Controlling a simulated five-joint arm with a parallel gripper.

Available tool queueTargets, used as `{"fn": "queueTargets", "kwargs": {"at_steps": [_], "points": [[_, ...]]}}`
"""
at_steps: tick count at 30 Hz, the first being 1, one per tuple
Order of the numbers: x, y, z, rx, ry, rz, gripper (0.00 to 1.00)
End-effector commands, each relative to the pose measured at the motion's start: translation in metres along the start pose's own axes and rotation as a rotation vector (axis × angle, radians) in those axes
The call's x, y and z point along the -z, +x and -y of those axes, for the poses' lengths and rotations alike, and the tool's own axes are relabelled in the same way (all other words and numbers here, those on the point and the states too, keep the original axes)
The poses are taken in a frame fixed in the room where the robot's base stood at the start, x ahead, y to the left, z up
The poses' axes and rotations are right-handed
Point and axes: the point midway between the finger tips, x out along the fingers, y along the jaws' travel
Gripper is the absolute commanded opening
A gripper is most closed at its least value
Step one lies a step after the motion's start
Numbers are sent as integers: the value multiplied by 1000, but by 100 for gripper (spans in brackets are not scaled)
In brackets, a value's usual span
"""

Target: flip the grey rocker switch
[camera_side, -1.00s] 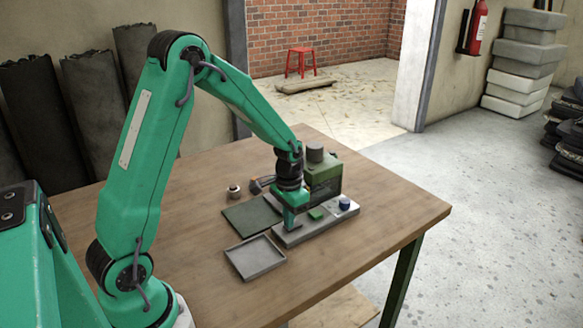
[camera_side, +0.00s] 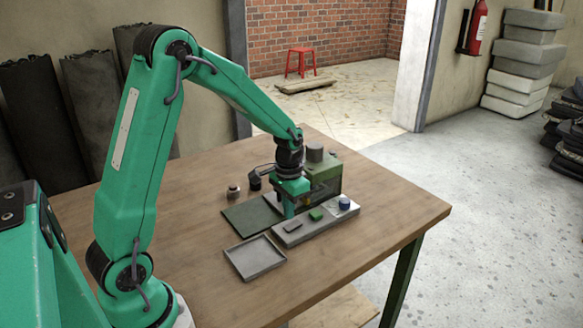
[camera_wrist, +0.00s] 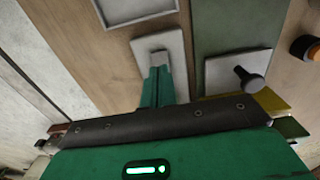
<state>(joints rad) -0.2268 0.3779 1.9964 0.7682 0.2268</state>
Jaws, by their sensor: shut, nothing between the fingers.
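A light grey panel (camera_side: 325,224) lies on the wooden table. A small dark grey block, probably the grey rocker switch (camera_side: 293,226), stands at its left end. A green block (camera_side: 316,215) sits mid-panel and a blue round knob (camera_side: 344,203) near its right end. My gripper (camera_side: 288,213) is shut and empty, pointing down just behind the dark grey block; I cannot tell whether it touches the panel. Its fingers also show in the wrist view (camera_wrist: 157,85), over a pale plate. Which way the rocker tilts is too small to tell.
A green box-shaped machine (camera_side: 324,180) stands close behind the panel. A dark green mat (camera_side: 245,218) lies to the left, with an empty grey tray (camera_side: 256,257) in front. A small cylinder (camera_side: 233,192) stands behind the mat. The table's front right is clear.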

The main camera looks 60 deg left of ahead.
Motion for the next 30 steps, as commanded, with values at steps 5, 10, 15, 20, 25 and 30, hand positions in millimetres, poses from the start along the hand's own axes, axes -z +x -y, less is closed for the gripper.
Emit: {"fn": "queueTargets", "kwargs": {"at_steps": [5, 10, 15, 20, 25, 30], "points": [[0, -11, 0, 1, 0, -3, 0], [1, -20, 0, 1, 0, -3, 0], [0, -30, 0, 1, 0, -3, 0], [0, -36, 0, 0, 0, -1, 0], [0, -37, 0, 0, 0, -1, 0], [0, -37, 0, 0, 0, -1, 0]]}}
